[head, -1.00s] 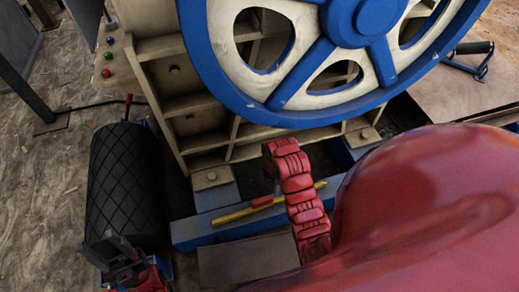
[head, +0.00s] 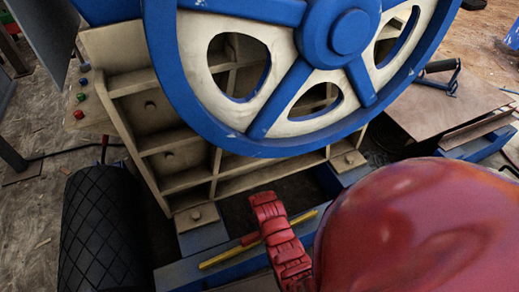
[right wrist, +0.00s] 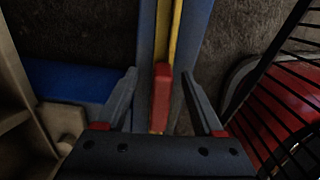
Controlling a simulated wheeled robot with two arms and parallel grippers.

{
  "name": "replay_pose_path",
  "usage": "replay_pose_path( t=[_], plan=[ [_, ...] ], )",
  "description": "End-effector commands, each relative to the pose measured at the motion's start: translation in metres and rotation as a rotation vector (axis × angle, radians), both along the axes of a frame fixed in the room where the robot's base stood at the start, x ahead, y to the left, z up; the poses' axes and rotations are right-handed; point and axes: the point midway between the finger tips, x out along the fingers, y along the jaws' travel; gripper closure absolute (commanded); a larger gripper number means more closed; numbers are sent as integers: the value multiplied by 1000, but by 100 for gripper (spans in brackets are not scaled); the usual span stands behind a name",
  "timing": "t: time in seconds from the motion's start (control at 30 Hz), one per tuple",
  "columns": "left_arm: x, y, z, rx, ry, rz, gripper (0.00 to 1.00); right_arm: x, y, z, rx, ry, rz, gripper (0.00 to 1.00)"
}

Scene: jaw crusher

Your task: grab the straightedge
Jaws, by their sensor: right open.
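The straightedge (head: 220,257) is a thin yellow bar with a red grip near its middle. In the head view it lies on or just above a blue beam in front of the machine. It also shows in the right wrist view as a yellow strip (right wrist: 175,30) with the red grip (right wrist: 161,90) below. My right gripper (right wrist: 160,74) is open, with a finger on each side of the red grip and gaps between. In the head view my red right wrist covers part of the bar, and the fingertips cannot be made out. My left gripper is not in view.
The jaw crusher's big blue and cream flywheel (head: 350,35) and ribbed cream frame (head: 180,160) stand just behind. A black roller (head: 100,230) stands at left. A brown plate (head: 440,110) lies at right. The blue beam (head: 190,270) runs across the front.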

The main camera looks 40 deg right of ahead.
Motion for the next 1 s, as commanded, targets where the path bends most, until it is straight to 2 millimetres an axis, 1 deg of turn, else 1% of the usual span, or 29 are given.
replay_pose_path(
  t=[0.03, 0.1, 0.2, 0.3, 0.47, 0.5, 0.57, 0.6, 0.67, 0.7, 0.83, 0.87, 1.0],
  plan=[
    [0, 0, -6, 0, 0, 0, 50, -2, 1, -12, 3, 4, -2, 31],
    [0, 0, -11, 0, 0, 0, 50, -5, 3, -25, 4, 8, -1, 31],
    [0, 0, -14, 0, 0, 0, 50, -3, 3, -37, 3, 2, 0, 31],
    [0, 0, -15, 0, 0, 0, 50, -4, 3, -41, 3, 4, 0, 31],
    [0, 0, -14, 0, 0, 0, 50, -3, 3, -40, 2, 3, 0, 31],
    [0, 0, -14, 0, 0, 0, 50, -3, 3, -40, 2, 3, 0, 38],
    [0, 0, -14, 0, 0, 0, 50, -3, 3, -40, 2, 3, 0, 49],
    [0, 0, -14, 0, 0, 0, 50, -3, 3, -40, 2, 3, 0, 56],
    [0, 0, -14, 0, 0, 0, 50, -3, 3, -40, 2, 2, 0, 67],
    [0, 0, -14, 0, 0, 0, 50, -3, 3, -40, 2, 3, 0, 74],
    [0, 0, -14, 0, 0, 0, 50, -3, 3, -40, 2, 3, 0, 97],
    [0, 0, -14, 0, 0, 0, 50, -3, 3, -40, 2, 3, 0, 100],
    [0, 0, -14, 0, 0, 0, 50, -3, 3, -40, 2, 3, 0, 100]
  ],
)
